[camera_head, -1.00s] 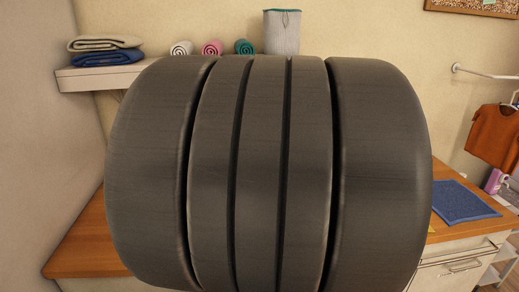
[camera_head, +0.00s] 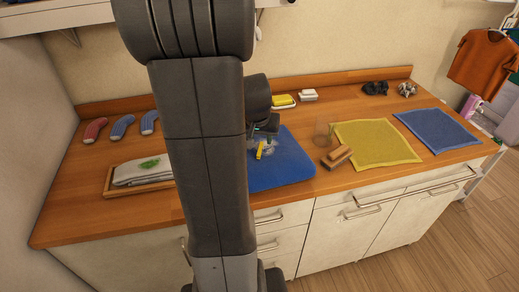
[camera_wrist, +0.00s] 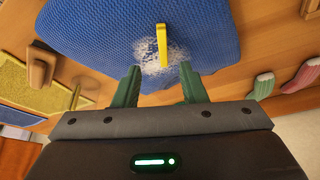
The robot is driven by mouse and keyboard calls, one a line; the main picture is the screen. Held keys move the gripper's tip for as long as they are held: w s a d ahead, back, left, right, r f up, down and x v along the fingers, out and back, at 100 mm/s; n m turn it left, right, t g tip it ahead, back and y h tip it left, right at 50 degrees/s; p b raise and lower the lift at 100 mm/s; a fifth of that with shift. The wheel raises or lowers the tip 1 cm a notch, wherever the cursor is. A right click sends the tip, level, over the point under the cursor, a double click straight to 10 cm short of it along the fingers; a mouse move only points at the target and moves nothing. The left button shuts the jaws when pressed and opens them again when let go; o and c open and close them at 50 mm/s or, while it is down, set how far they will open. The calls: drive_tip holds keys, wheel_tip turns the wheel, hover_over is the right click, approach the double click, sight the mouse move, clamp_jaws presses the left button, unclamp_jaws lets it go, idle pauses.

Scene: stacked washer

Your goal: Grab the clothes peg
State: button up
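A yellow clothes peg (camera_head: 259,151) lies on a blue mat (camera_head: 285,168) on the wooden counter, beside a patch of whitish lint or foam (camera_wrist: 150,62). In the wrist view the peg (camera_wrist: 162,45) lies ahead of my gripper (camera_wrist: 157,86), slightly right of the middle between its green fingers. The fingers are apart with nothing between them, and a gap separates them from the peg. In the head view my arm covers the left part of the mat, and the fingers are mostly hidden there.
A brush-like wooden block (camera_head: 337,157) and a clear glass (camera_head: 322,134) stand right of the mat, beside a yellow cloth (camera_head: 376,143). A blue cloth (camera_head: 437,132) lies farther right.

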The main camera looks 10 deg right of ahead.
sight(260, 149)
drive_tip(key=shift+a+p+x, duration=0.15)
drive_tip(key=shift+x, duration=1.25)
drive_tip(key=shift+a+p+x, duration=0.15)
drive_tip(key=shift+x, duration=1.25)
drive_tip(key=shift+s, duration=0.1)
drive_tip(key=shift+c, duration=0.2)
clamp_jaws()
